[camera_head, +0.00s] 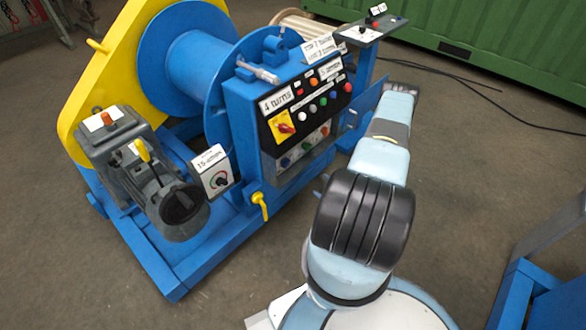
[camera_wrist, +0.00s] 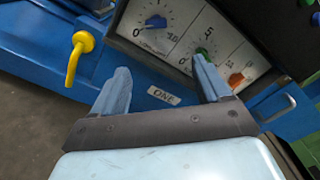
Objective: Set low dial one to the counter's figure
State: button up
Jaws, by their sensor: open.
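The low dials sit on a white panel (camera_wrist: 178,44) in the wrist view. A blue dial (camera_wrist: 155,22) has a scale with 0 and 10. A green dial (camera_wrist: 203,53) and an orange one (camera_wrist: 237,80) follow down to the right. Their exact pointer settings are hard to read. A plate reading ONE (camera_wrist: 163,95) is on the blue frame below. My gripper (camera_wrist: 161,66) is open and empty, in front of the panel's lower edge. In the head view the low dial row (camera_head: 306,148) shows, and a plate above reads "4 TURNS" (camera_head: 276,99).
A yellow hook-shaped handle (camera_wrist: 78,55) juts out left of the panel. A metal handle (camera_wrist: 278,107) is at the right. Above the low dials are a red knob on a yellow plate (camera_head: 283,126) and several buttons. A motor (camera_head: 140,160) stands left.

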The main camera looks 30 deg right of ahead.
aim_at(286, 163)
jog(key=shift+m, duration=0.6)
jog(key=x, duration=1.2)
jog(key=a+x, duration=0.1)
jog(key=x, duration=0.5)
jog(key=shift+s, duration=0.2)
jog(key=shift+c, duration=0.3)
jog(key=shift+d, duration=0.1)
jog(key=c, duration=1)
